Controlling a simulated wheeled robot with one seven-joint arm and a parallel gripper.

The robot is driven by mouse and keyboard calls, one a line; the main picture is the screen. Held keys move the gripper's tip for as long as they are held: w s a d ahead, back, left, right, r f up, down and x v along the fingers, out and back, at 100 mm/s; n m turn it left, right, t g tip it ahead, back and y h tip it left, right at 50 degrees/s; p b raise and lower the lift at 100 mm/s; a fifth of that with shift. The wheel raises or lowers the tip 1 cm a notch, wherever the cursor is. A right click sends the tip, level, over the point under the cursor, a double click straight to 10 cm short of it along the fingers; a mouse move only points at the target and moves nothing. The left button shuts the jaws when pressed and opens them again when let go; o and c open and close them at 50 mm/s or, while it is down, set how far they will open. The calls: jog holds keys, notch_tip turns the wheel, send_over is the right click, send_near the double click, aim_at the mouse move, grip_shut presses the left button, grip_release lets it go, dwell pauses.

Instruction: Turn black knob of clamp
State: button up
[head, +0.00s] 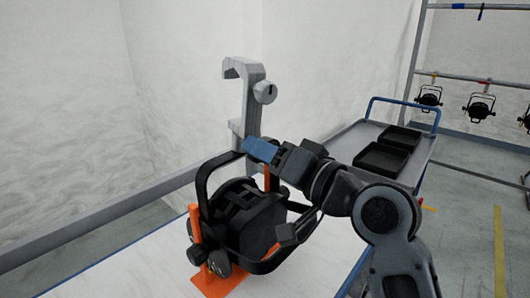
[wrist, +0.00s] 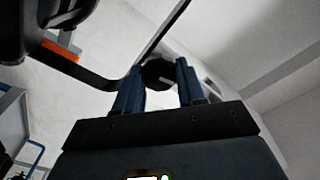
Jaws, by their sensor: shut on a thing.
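The par can (head: 245,215) is a black lamp with a black yoke (head: 203,185). A grey hook clamp (head: 250,108) stands upright above the top of the yoke, with a round grey knob (head: 265,92) on its side. The black knob (wrist: 158,72) shows in the wrist view between the two blue fingers of my gripper (wrist: 160,80). My gripper (head: 261,150) is shut on it at the foot of the clamp. In the head view the blue fingers hide the black knob.
An orange stand (head: 195,235) holds the par can on a white table (head: 130,272). A cart (head: 408,150) with black trays (head: 385,158) stands behind my arm. Several lamps (head: 479,106) hang from a rail at the right.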

jog(key=o, duration=1.1)
jog(key=shift+c, duration=0.2)
jog(key=b+v, duration=0.1)
jog(key=v, duration=0.7)
jog(key=shift+b, duration=0.35)
